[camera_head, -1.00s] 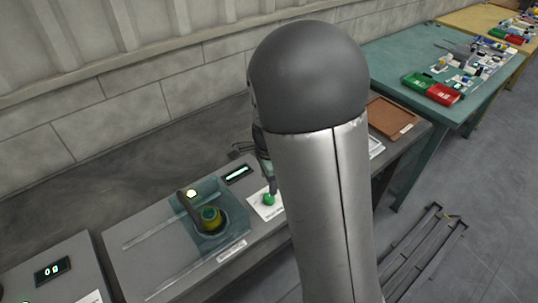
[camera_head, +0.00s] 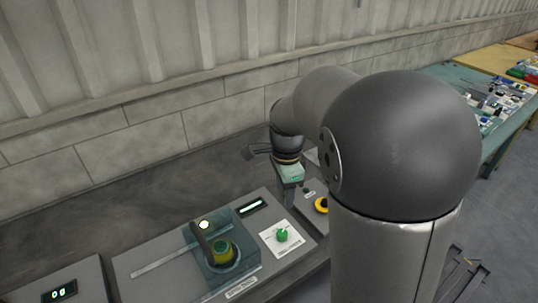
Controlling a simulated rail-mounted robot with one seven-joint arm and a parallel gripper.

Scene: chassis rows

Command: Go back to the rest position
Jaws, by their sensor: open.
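My gripper (camera_head: 290,192) is at the end of my arm, in the middle of the head view, above the grey bench beside the panel with the green button. Its fingers point down and look empty, though they are small and partly hard to make out. My large arm link hides much of the right side of the view.
A green button (camera_head: 282,235) sits on a white plate. A teal table (camera_head: 518,122) with parts stands at far right.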

